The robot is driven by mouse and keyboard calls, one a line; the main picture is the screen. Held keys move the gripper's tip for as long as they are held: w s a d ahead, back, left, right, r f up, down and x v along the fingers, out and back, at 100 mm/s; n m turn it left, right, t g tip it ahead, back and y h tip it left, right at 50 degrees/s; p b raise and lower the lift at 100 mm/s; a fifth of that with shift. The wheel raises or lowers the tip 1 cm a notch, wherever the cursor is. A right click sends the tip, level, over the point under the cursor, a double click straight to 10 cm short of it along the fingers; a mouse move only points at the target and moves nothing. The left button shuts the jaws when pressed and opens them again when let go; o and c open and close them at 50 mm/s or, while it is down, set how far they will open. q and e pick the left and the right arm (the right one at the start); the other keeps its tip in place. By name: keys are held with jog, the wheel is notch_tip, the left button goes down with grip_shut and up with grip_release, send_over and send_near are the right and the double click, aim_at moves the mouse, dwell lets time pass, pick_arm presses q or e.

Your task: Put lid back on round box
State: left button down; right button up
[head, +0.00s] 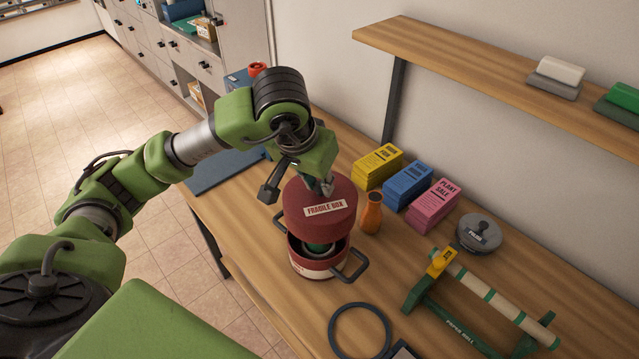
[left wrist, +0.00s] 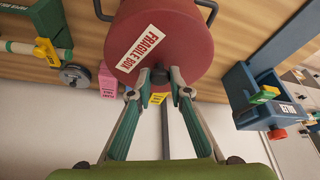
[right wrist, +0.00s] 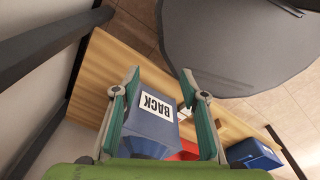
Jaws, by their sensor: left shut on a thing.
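The dark red round lid (head: 318,222), labelled FRAGILE BOX, is in my left gripper (head: 300,188), above and slightly toward the back of the box. In the left wrist view the fingers (left wrist: 160,80) close on its small dark knob, and the lid (left wrist: 165,40) fills the top. The round box (head: 318,266) stands upright below, open, red with a pale band and dark side handles. Its front inside shows a grey ring and something green; the lid hides the rest. My right gripper (right wrist: 158,76) is open and empty, seen only in the right wrist view.
An orange vase (head: 371,214) stands close right of the box. Yellow, blue and pink card stacks (head: 407,184) lie behind. A grey lidded tin (head: 479,233), a green paper-roll holder (head: 470,310) and a dark ring (head: 360,331) are at right. A shelf (head: 480,80) overhangs the back.

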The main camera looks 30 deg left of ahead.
aim_at(314, 202)
pick_arm(q)
jog(key=shift+w+f, duration=0.1)
jog(key=shift+w, duration=0.05)
jog(key=shift+s, duration=0.25)
jog(key=shift+s+f+b, duration=0.35)
jog(key=shift+s+b, duration=0.05)
jog(key=shift+s, duration=0.25)
jog(key=shift+s+b+x, duration=0.2)
jog(key=shift+b+x, duration=0.2)
jog(key=shift+x, duration=0.55)
jog(key=b+x, duration=0.2)
jog(key=shift+s+f, duration=0.2)
jog(key=shift+f, duration=0.2)
jog(key=shift+s+f+b, duration=0.1)
jog(key=shift+f+b, duration=0.05)
jog(key=shift+b, duration=0.15)
jog(key=shift+f, duration=0.15)
pick_arm(e)
jog(key=f, duration=0.2)
jog(key=d+f, duration=0.1)
jog(key=f, duration=0.1)
jog(key=shift+s+f, duration=0.2)
jog(key=shift+s, duration=0.1)
jog(key=shift+s+a, duration=0.15)
jog(key=shift+s, duration=0.35)
